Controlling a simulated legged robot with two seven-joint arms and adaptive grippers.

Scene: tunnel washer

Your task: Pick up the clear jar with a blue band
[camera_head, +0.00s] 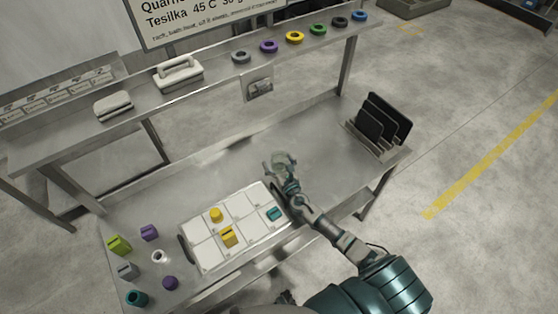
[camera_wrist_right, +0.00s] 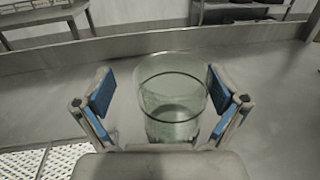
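A clear glass jar (camera_wrist_right: 172,95) stands on the steel table, upright, between the two fingers of my right gripper (camera_wrist_right: 162,98) in the right wrist view. A thin dark ring runs around it below the rim; I cannot make out a blue band. The fingers have blue pads and are spread, one each side of the jar, with a gap at the left and little or none visible at the right. In the head view the jar (camera_head: 280,160) is small at the tip of my right gripper (camera_head: 281,167). My left gripper does not show.
A white compartment tray (camera_head: 205,255) with yellow and teal pieces lies left of my right arm. Several coloured pieces stand at the table's left end. A rack with black plates (camera_head: 383,120) stands at the right. A shelf (camera_head: 215,75) with coloured rings runs behind.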

